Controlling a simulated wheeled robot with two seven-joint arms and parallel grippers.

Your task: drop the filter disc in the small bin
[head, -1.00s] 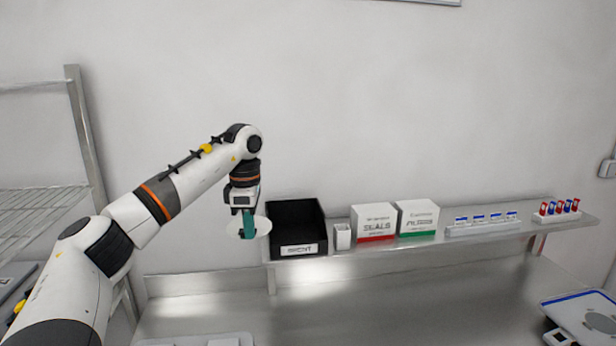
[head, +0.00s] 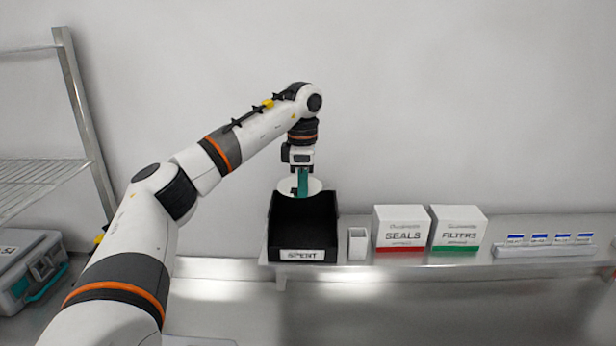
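My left gripper (head: 302,192) points down over the back of the black bin labelled SPENT (head: 302,228) on the shelf. It is shut on a thin white filter disc (head: 287,186), which is held roughly flat above the bin's back edge. The teal fingers hide the middle of the disc. The bin is open at the top, and its inside looks dark and empty as far as I can see. My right gripper is not in view.
On the shelf right of the bin stand a small white cup (head: 357,244), a SEALS box (head: 401,229), a FILTERS box (head: 458,229) and a rack of blue-labelled items (head: 550,245). A wire rack (head: 40,185) and a grey case (head: 30,268) are at the left.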

